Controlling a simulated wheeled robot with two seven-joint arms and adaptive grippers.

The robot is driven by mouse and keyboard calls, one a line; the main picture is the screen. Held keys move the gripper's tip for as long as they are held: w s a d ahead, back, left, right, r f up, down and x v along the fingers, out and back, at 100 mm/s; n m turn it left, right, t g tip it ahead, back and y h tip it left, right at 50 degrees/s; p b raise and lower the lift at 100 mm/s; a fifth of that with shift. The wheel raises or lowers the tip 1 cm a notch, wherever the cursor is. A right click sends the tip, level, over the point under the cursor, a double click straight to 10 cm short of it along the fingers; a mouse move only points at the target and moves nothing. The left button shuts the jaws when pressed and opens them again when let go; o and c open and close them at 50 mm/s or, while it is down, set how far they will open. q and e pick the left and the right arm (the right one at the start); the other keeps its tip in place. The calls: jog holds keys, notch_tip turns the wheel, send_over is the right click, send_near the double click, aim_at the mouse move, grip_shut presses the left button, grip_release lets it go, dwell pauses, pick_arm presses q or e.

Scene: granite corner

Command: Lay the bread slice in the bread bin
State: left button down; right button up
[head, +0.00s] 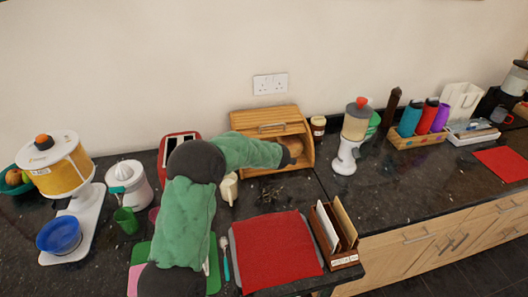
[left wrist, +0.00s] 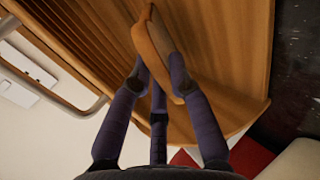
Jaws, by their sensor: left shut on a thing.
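The wooden bread bin (head: 250,119) stands against the wall in the head view, with its front open. Its wooden inside and slatted part fill much of the left wrist view (left wrist: 225,45). My left gripper (head: 286,155) reaches into the right part of the bin's opening. In the left wrist view my left gripper (left wrist: 158,68) is shut on the bread slice (left wrist: 150,40), which is tilted on edge between the fingers. The slice shows as a brown patch in the head view (head: 294,146). I cannot tell whether it touches the bin's floor. My right gripper is not in view.
A cream mug (head: 229,188) stands close in front of the bin, by my left arm. A red mat (head: 275,250) and a letter rack (head: 335,235) lie nearer the front.

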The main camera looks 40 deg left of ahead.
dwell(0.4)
pick_arm(q)
jog(key=c, duration=1.1)
grip_release()
jog(key=shift+p+v, duration=2.3)
jog(key=shift+v, duration=2.2)
notch_tip(320, 180, up, 9)
jog(key=p, duration=0.9)
jog(key=shift+s+r, duration=0.1)
